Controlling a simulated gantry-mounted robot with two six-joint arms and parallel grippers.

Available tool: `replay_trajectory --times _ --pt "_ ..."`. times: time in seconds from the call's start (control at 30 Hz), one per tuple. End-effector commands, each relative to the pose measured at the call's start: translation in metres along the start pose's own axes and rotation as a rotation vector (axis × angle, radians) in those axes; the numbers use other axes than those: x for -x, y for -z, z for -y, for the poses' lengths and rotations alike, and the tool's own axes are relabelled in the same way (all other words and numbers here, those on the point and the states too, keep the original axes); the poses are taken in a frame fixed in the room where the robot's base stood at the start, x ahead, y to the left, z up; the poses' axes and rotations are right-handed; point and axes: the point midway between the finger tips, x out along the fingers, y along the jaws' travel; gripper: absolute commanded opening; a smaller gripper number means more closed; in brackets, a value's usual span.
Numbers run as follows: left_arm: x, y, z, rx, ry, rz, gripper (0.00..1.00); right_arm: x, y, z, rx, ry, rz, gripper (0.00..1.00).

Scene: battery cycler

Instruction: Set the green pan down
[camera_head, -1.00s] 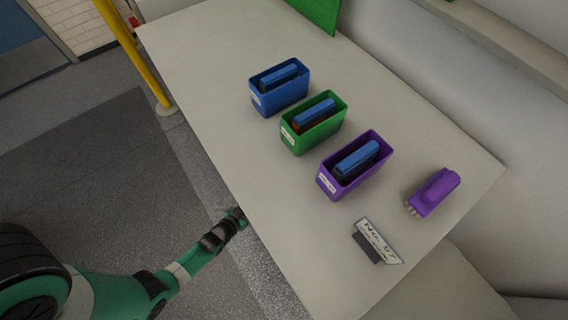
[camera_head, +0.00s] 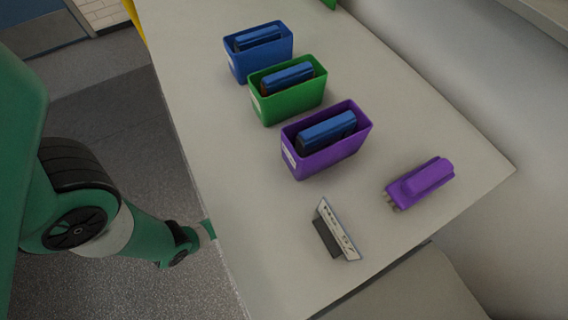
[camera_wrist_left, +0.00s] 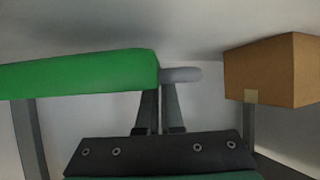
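In the left wrist view, the green pan (camera_wrist_left: 80,74) fills the upper left, seen edge-on, with a short grey handle-like stub (camera_wrist_left: 181,74) at its right end. My left gripper (camera_wrist_left: 159,98) has its two fingers close together, their tips meeting the pan where green turns to grey; it appears shut on it, though the contact is partly hidden. In the head view, my left arm (camera_head: 150,235) reaches to the table's left edge; its fingers and the pan are hidden there. My right gripper is in no view.
A brown box (camera_wrist_left: 272,70) is at right in the wrist view. On the table (camera_head: 190,60) stand a blue bin (camera_head: 237,68), a green bin (camera_head: 295,100) and a purple bin (camera_head: 325,158), each holding a blue item. A purple object (camera_head: 420,183) and a small sign (camera_head: 338,230) lie nearer.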

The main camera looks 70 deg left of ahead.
Motion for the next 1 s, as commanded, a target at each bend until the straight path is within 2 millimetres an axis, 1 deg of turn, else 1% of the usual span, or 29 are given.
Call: replay_trajectory --times 0.13,0.23,0.53,0.83,0.93,0.97,1.0 --pt "-0.001 0.000 0.001 0.001 0.002 -0.001 0.00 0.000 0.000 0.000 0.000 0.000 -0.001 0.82" --pt "-0.004 -0.005 0.002 0.003 0.006 -0.001 0.00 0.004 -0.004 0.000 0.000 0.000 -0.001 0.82" --pt "-0.021 -0.035 0.004 0.007 0.012 -0.001 0.00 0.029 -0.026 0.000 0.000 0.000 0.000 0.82" --pt "-0.020 -0.034 0.004 0.007 0.012 -0.001 0.00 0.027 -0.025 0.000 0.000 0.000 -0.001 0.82" --pt "-0.022 -0.036 0.004 0.006 0.012 -0.001 0.00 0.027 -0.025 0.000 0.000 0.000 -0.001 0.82" --pt "-0.022 -0.037 0.004 0.006 0.012 0.000 0.05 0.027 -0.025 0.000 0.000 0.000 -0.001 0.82" --pt "-0.021 -0.037 0.004 0.006 0.012 0.000 0.12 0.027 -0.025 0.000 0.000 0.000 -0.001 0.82"
